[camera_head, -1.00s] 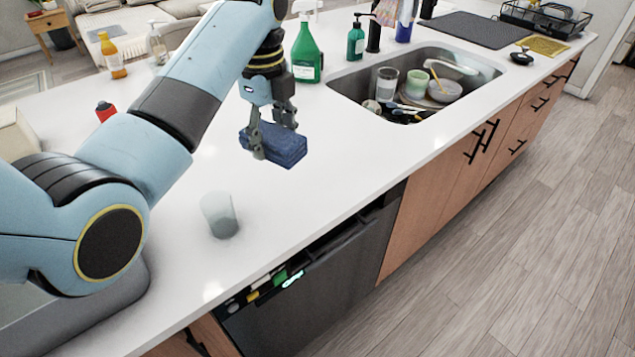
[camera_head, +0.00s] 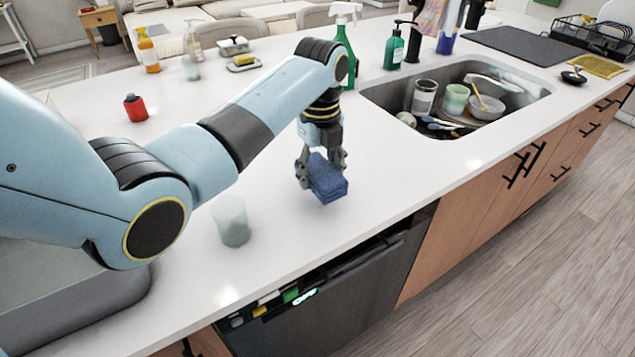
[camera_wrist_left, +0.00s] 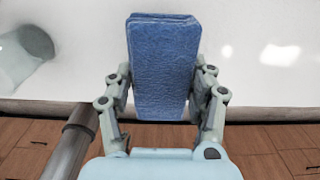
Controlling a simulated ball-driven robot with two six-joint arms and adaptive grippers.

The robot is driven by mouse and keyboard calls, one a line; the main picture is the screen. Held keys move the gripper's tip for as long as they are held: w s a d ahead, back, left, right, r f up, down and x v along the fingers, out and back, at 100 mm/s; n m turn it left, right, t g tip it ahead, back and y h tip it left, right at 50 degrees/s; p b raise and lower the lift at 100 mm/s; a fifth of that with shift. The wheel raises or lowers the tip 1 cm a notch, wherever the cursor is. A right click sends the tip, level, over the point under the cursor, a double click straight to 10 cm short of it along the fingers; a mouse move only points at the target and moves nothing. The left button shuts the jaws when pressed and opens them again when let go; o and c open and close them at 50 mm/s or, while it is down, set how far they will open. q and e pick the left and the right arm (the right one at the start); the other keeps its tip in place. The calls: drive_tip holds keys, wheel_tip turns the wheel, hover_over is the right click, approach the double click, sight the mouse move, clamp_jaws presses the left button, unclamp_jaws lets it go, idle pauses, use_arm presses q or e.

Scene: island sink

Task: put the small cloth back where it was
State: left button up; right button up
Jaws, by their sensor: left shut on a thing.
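The small cloth (camera_head: 328,182) is a folded dark blue block. My left gripper (camera_head: 322,170) is shut on it near the middle of the white counter, left of the sink. In the left wrist view the cloth (camera_wrist_left: 162,65) sits between both fingers of the gripper (camera_wrist_left: 162,95), with its long side pointing away from the palm. Whether its lower edge touches the counter I cannot tell. My right gripper is not in view.
A frosted cup (camera_head: 231,221) stands on the counter (camera_head: 290,240) left of the cloth. The sink (camera_head: 455,95) holds several dishes. A green spray bottle (camera_head: 346,50) and soap bottle (camera_head: 394,48) stand behind. The counter's front edge is close.

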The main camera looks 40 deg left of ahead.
sight(317, 168)
use_arm(q)
drive_tip(key=shift+a+f, duration=0.15)
drive_tip(key=shift+a, duration=0.15)
wheel_tip(317, 168, down, 4)
drive_tip(key=shift+f, duration=0.2)
drive_tip(key=o, duration=1.1)
drive_tip(key=shift+r, duration=0.15)
wheel_tip(317, 168, up, 12)
drive_tip(key=shift+r, duration=0.1)
